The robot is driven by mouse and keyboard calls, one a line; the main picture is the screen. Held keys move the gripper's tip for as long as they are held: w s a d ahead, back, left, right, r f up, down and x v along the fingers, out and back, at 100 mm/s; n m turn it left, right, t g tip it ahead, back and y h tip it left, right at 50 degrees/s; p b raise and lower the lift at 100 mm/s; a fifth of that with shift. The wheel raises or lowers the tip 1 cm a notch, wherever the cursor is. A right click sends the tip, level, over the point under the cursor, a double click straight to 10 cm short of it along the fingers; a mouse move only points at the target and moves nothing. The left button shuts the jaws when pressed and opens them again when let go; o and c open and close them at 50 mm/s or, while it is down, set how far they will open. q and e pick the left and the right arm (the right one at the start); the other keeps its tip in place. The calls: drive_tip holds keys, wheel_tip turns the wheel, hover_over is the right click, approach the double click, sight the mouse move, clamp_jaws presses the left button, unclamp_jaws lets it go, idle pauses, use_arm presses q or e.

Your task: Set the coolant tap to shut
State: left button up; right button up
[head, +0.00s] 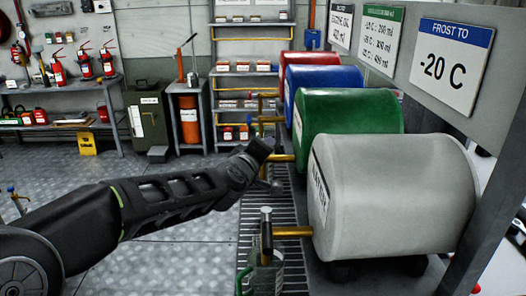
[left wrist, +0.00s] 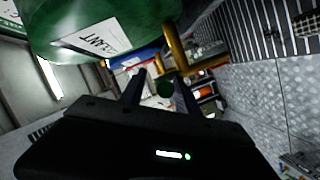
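The green drum (head: 350,125) lies on its side in the row of drums; its label, partly readable as "...LANT", shows in the left wrist view (left wrist: 95,38). Its brass tap pipe (head: 284,158) sticks out to the left and also shows in the left wrist view (left wrist: 176,48). My left gripper (left wrist: 160,92) is at this tap, with its fingers apart. A dark green round knob (left wrist: 166,88) appears between the fingers; I cannot tell whether they touch it. In the head view my wrist hides most of the tap. My right gripper is not in view.
A grey water drum (head: 390,195) with a brass tap (head: 290,232) is nearest, with a clear jug (head: 265,275) under it. Blue (head: 325,82) and red (head: 312,58) drums stand behind. A drain grate (head: 258,207) runs below the taps. Floor to the left is mostly open.

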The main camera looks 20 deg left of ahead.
use_arm(q)
wheel_tip(320, 180, up, 10)
drive_tip(key=p, duration=0.6)
drive_tip(key=shift+d, duration=0.1)
drive_tip(key=shift+f, duration=0.1)
